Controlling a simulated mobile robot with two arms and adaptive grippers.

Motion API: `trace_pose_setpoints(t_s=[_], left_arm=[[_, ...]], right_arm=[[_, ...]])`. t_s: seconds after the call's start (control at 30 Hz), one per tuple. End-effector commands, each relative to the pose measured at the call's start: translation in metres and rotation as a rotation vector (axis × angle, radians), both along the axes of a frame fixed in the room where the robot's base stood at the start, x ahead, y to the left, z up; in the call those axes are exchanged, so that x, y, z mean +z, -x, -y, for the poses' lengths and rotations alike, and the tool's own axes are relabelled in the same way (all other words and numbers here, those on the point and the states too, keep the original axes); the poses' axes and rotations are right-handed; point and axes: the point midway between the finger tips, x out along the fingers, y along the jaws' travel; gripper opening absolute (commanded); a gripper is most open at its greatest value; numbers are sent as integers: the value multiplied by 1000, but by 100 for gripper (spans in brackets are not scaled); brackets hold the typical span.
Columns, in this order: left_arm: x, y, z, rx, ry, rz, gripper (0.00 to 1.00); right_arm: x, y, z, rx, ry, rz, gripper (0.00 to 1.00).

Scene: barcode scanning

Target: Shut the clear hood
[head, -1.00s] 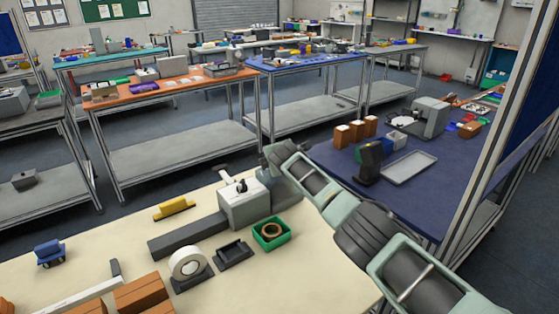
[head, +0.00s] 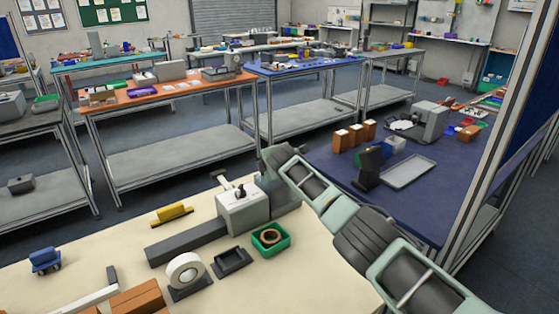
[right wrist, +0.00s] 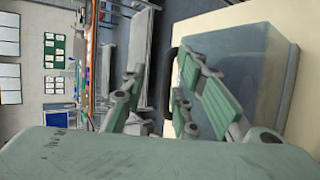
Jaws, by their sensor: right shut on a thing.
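The clear hood (right wrist: 235,75) shows in the right wrist view as a bluish see-through box over the pale bench, with a dark curved handle (right wrist: 172,72) on its left side. My right gripper (right wrist: 160,85) has its green-padded fingers on either side of this handle and is shut on it. In the head view my right gripper (head: 277,160) is at the far edge of the cream bench, beside a grey boxy machine (head: 240,210). My left gripper is not in view.
On the cream bench (head: 110,240) are a white tape roll (head: 185,270), a black tray (head: 231,261), a green bin (head: 271,238), a yellow item (head: 171,214) and brown boxes (head: 138,299). A blue-topped bench (head: 410,210) stands at right.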

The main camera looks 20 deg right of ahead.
Motion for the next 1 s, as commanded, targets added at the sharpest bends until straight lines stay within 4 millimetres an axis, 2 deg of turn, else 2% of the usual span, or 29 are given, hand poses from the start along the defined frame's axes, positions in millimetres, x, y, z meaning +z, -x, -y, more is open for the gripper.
trace_pose_setpoints(t_s=[0.03, 0.47, 1.0], left_arm=[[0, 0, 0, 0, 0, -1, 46], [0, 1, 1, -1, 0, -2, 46], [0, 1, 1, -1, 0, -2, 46]], right_arm=[[10, -2, -18, 29, -15, 25, 17], [23, 26, -16, 24, -16, 23, 17], [54, 87, -11, 9, -12, 19, 17]])
